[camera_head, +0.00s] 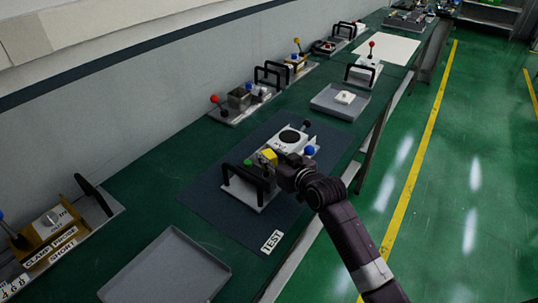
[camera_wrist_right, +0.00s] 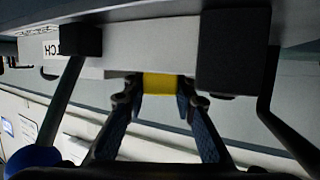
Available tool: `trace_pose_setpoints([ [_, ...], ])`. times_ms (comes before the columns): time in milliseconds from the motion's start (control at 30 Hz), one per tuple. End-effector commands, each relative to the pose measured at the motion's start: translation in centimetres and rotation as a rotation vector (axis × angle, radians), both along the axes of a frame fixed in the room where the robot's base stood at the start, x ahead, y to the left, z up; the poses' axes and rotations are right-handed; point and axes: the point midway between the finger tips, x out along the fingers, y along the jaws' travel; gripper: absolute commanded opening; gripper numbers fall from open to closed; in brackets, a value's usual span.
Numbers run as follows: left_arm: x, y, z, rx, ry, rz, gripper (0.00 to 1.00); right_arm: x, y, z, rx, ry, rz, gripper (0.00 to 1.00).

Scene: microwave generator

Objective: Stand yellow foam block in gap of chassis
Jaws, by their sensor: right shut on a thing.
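The yellow foam block (camera_head: 269,155) shows at the chassis, just beyond my right gripper (camera_head: 278,163). In the right wrist view the yellow foam block (camera_wrist_right: 160,83) sits between the two blue-padded fingertips of my right gripper (camera_wrist_right: 160,92), which is shut on it. The chassis (camera_head: 254,197) is a light metal fixture with a black handle, a green knob and a blue knob. Its light edge (camera_wrist_right: 130,57) and dark blocks fill the upper wrist view. The gap itself is hidden, and I cannot tell how far the block is inside it. My left gripper is not in view.
A dark mat (camera_head: 205,197) with a TEST label lies under the chassis. An empty grey tray (camera_head: 168,278) is at the front; another tray (camera_head: 325,103) holds a pale piece. Fixtures with knobs and handles line the wall side. Green bench shows between them.

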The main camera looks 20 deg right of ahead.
Motion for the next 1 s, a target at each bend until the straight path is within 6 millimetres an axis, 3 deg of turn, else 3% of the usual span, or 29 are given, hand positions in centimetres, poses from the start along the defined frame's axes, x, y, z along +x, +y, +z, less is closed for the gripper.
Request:
trace_pose_setpoints([
  [333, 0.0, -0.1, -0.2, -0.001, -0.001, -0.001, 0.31, 0.0, 0.0, -0.3, -0.001, -0.001, 0.0, 0.16],
  [367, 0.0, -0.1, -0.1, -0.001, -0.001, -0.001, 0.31, 0.0, 0.0, -0.2, 0.0, -0.002, 0.0, 0.28],
  [400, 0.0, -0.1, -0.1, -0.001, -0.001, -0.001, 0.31, 0.0, 0.0, -0.2, 0.0, -0.002, 0.0, 0.33],
  [733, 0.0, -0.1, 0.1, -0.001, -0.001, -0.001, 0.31, 0.0, 0.0, 0.2, 0.0, -0.002, 0.0, 0.33],
  [1000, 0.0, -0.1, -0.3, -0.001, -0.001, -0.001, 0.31, -2.7, -0.7, 0.8, -0.002, -0.001, 0.001, 0.33],
])
